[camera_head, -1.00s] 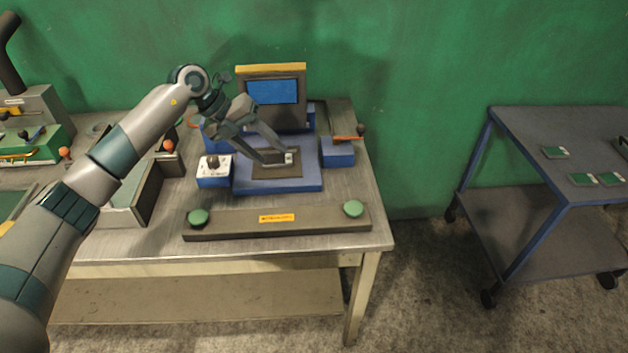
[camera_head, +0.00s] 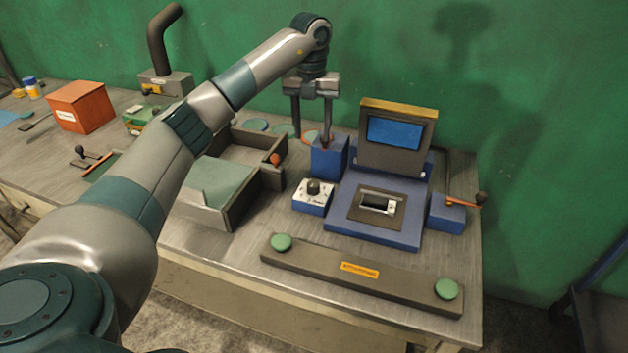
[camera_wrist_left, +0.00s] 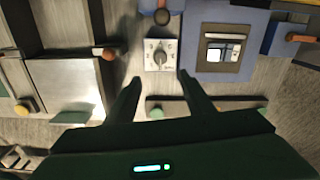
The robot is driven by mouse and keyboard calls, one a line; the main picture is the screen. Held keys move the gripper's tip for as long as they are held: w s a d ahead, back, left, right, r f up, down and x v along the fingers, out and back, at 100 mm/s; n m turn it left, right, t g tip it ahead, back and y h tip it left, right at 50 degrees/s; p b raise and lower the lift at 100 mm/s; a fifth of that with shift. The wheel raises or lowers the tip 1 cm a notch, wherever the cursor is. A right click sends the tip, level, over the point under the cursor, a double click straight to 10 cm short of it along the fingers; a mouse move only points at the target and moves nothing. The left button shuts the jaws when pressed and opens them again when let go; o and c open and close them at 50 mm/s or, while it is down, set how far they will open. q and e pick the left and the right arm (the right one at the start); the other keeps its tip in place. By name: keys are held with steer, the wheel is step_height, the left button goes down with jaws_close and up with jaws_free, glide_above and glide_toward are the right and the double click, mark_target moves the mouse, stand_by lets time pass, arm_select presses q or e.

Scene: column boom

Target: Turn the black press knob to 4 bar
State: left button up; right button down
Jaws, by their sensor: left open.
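The black press knob (camera_head: 314,187) sits on a white dial plate on top of a small blue box (camera_head: 311,205), left of the press. In the left wrist view the knob (camera_wrist_left: 160,57) is near the top centre; its dial marks are too small to read. My left gripper (camera_head: 311,137) is open and empty, fingers pointing down, above and behind the knob in the head view. In the wrist view its fingertips (camera_wrist_left: 158,76) lie apart on either side, just below the knob in the picture, not touching it. My right gripper is not in view.
The press (camera_head: 345,227) has a raised screen (camera_head: 394,131) and a part on its plate. A blue block (camera_head: 328,157) stands behind the knob box. A divided tray (camera_head: 243,205) is to the left, a bar with green buttons (camera_head: 360,272) in front, a lever box (camera_head: 447,214) right.

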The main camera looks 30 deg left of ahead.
mark_target(313, 183)
arm_select(q)
step_height(313, 183, down, 16)
steer(key=p, duration=0.5)
steer(key=shift+w+d+p, duration=0.1)
steer(key=shift+d+p, duration=0.05)
steer(key=shift+p, duration=0.2)
steer(key=shift+f, duration=0.7)
steer(key=c, duration=1)
steer(key=shift+c, duration=0.2)
